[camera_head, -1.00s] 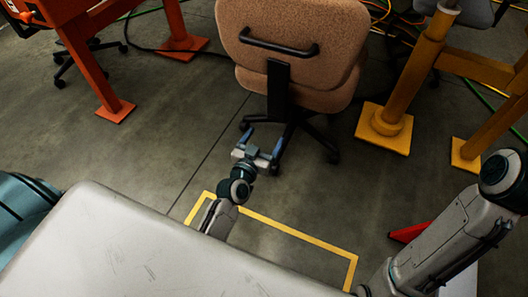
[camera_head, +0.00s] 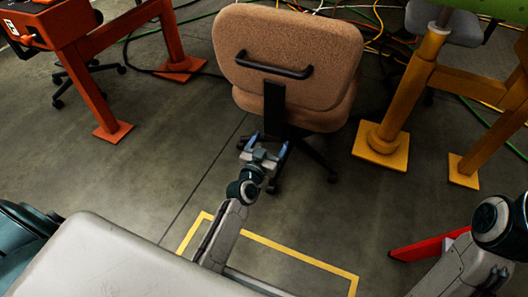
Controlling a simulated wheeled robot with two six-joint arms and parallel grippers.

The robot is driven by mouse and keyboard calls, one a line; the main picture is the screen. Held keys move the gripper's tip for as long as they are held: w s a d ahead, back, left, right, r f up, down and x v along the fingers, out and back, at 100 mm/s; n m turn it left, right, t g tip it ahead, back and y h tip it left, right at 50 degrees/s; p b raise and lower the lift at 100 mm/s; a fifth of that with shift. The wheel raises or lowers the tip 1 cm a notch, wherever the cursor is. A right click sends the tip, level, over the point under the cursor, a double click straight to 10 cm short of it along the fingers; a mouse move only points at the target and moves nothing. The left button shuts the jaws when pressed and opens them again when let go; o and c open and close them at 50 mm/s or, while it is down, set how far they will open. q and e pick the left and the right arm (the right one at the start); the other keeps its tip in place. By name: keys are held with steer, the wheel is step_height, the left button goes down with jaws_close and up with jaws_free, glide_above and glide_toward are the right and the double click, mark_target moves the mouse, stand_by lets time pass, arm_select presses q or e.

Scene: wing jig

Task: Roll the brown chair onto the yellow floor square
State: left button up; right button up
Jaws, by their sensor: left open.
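The brown chair (camera_head: 290,55) stands upright with its back toward me. A black handle bar (camera_head: 273,65) runs across its backrest and a dark post runs down below it. Its dark wheeled base is partly hidden by my left arm. The yellow floor square (camera_head: 300,254) is an outline on the floor, nearer to me than the chair. Its near part is hidden by my body and arm. My left gripper (camera_head: 268,143) is open and empty, low behind the chair near the post and base; I cannot tell whether it touches.
An orange stand (camera_head: 113,131) is at the left and a yellow stand (camera_head: 380,148) is close to the chair's right. Cables (camera_head: 370,20) cross the floor at the back. Floor between chair and square is clear.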

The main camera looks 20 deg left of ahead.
arm_select(q)
steer(key=shift+w+d, duration=0.1)
steer(key=shift+w, duration=2.05)
jaws_close()
